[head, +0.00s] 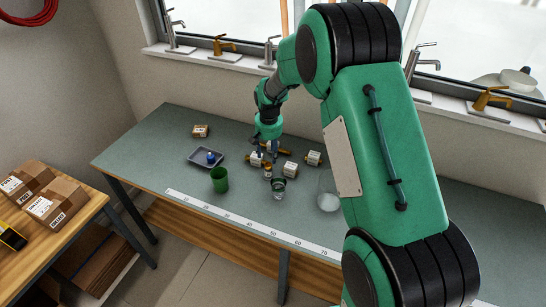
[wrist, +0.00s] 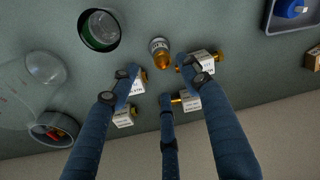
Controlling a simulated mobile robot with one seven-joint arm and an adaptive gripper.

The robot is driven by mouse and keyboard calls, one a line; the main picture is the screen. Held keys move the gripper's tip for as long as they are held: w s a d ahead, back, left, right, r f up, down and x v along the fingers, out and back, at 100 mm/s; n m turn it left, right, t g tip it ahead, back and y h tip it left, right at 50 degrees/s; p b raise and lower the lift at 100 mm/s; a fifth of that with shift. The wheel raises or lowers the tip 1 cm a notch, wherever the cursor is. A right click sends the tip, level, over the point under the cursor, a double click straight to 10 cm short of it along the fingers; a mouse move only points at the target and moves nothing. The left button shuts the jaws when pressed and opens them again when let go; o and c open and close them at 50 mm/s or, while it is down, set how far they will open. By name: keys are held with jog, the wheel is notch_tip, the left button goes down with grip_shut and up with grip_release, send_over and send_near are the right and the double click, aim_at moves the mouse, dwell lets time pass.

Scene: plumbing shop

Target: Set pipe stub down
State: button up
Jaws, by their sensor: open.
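Several short brass pipe stubs with white labelled blocks on them are on the grey-green bench. In the head view one (head: 290,169) lies just right of my gripper (head: 267,154) and another (head: 313,158) farther right. In the wrist view my gripper (wrist: 165,80) has its three fingers spread and nothing held between them. One stub (wrist: 205,60) is by the right fingertip, one (wrist: 187,100) by the middle finger, and others (wrist: 138,86) (wrist: 123,117) by the left finger. The fingers partly cover them; I cannot tell whether they touch, or which stub the task names.
A small amber bottle (wrist: 160,53) stands close to the fingers. The bench's left end is mostly clear.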

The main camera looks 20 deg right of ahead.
jog(key=s+a+r+n+t, duration=0.1)
jog(key=s+a+r, duration=0.2)
jog(key=s+r, duration=0.75)
jog(key=s+a+r+n+t, duration=0.1)
jog(key=s+a+r, duration=0.1)
jog(key=s+r, duration=0.8)
jog(key=s+a+r, duration=0.1)
jog(key=s+r, duration=0.2)
jog(key=s, duration=0.4)
jog(key=s+a+r+n+t, duration=0.1)
jog(key=s+r, duration=0.2)
jog(key=s, duration=0.4)
jog(key=s+a+r+t, duration=0.1)
jog(key=s+a+r, duration=0.1)
jog(key=s, duration=0.6)
jog(key=shift+r, duration=0.55)
jog(key=shift+s, duration=0.1)
jog(key=shift+f+b, duration=0.9)
jog(key=shift+b, duration=0.05)
